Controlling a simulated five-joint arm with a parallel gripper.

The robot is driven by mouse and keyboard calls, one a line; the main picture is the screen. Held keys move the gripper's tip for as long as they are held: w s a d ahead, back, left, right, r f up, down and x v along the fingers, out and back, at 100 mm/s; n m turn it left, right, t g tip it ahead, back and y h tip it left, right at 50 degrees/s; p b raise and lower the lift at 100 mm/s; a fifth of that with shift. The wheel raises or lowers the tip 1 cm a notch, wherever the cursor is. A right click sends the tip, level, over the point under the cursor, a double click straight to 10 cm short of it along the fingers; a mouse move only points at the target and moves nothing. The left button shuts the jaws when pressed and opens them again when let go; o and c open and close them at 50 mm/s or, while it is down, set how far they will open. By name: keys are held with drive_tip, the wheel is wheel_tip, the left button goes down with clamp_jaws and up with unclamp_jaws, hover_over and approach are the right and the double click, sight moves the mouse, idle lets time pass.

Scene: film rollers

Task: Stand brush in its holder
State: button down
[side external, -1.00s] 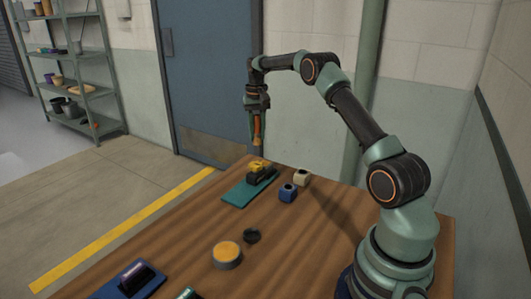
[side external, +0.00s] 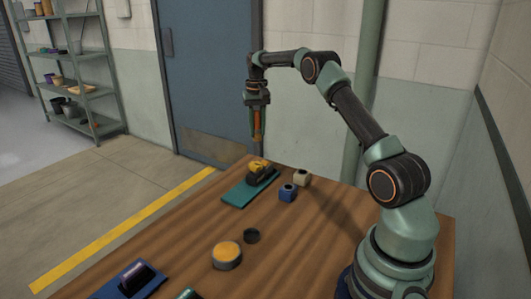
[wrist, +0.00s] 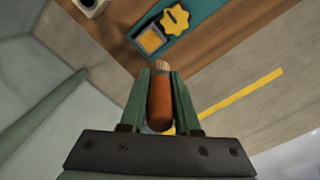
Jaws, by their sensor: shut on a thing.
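The brush (side external: 257,124) has an orange-brown handle and hangs roughly upright in my gripper (side external: 258,136), high above the far end of the table. In the wrist view the brush (wrist: 160,105) is clamped between the two green fingers, its pale tip pointing away from the wrist. Two small blocks stand on the table below and to the right of the gripper: a blue one (side external: 288,193) and a cream one (side external: 302,177). The cream block (wrist: 91,5) shows a dark hole in its top at the wrist view's upper edge. I cannot tell which block is the brush's holder.
A teal mat (side external: 236,197) carries a dark device with a yellow knob (side external: 258,166), left of the blocks. A round orange-topped tin (side external: 227,254) and a small dark cup (side external: 251,236) stand nearer. A blue tray (side external: 144,288) lies at the front edge. Bare wood lies between.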

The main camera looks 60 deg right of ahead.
drive_tip(key=shift+a, duration=0.5)
drive_tip(key=a, duration=0.8)
drive_tip(key=n, duration=0.2)
hover_over(251, 235)
wheel_tip(251, 235, down, 5)
drive_tip(key=shift+s+a+f, duration=0.1)
drive_tip(key=shift+s+f, duration=0.05)
drive_tip(key=shift+f, duration=1.2)
drive_tip(key=shift+s+a+f, duration=0.1)
drive_tip(key=shift+a+f, duration=0.05)
drive_tip(key=shift+f, duration=1.15)
drive_tip(key=shift+s+a+f, duration=0.1)
drive_tip(key=shift+s+f, duration=0.05)
drive_tip(key=shift+f, duration=1.2)
drive_tip(key=shift+f, duration=0.2)
